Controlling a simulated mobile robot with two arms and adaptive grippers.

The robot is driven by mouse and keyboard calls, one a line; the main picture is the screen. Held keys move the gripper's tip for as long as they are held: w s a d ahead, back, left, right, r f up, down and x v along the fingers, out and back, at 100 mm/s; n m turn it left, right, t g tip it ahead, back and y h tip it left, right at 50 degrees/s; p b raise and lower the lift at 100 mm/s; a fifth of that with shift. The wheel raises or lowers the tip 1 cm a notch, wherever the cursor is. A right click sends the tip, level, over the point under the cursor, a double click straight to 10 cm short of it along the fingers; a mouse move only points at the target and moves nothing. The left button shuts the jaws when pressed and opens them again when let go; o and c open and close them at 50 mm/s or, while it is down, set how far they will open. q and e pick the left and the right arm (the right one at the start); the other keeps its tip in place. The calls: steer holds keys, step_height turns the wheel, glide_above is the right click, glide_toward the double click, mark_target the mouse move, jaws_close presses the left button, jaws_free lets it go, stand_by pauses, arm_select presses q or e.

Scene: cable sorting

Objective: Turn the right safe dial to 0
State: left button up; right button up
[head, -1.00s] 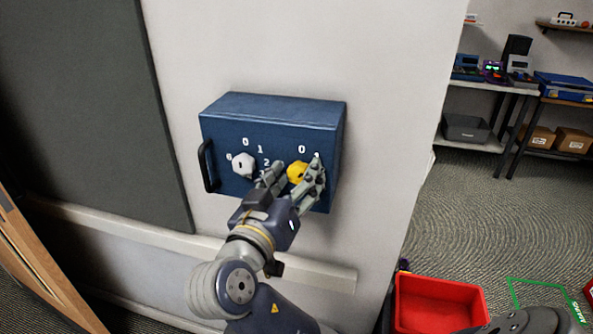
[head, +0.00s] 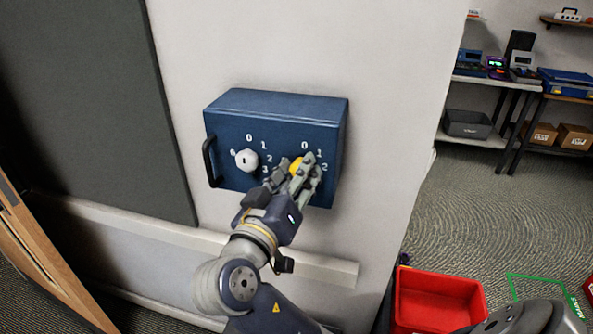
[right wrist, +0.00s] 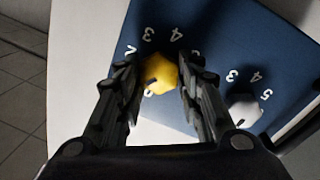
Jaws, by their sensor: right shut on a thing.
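A blue safe (head: 275,103) is fixed to the wall, with a black handle on its left side. Its right dial (head: 297,164) is yellow and partly hidden by my right gripper (head: 293,171). The gripper's two fingers are shut on the yellow dial from either side. In the right wrist view the yellow dial (right wrist: 160,74) sits between the fingers, with a dark mark near its lower left side and white numbers around it. In the head view the 0 is above the dial. My left gripper is not in view.
A white left dial (head: 246,160) with its own numbers sits beside the yellow one. A dark panel (head: 90,90) covers the wall to the left. A red bin (head: 437,300) stands on the floor at lower right, with shelves (head: 495,85) behind.

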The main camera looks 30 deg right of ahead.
steer(key=shift+n+t+p, duration=0.3)
steer(key=shift+n+p, duration=1.6)
steer(key=shift+n, duration=1.6)
steer(key=o, duration=0.9)
steer(key=shift+o, duration=0.8)
steer(key=shift+w+d+f, duration=0.1)
steer(key=shift+d, duration=0.05)
steer(key=v, duration=0.7)
steer(key=shift+a, duration=0.25)
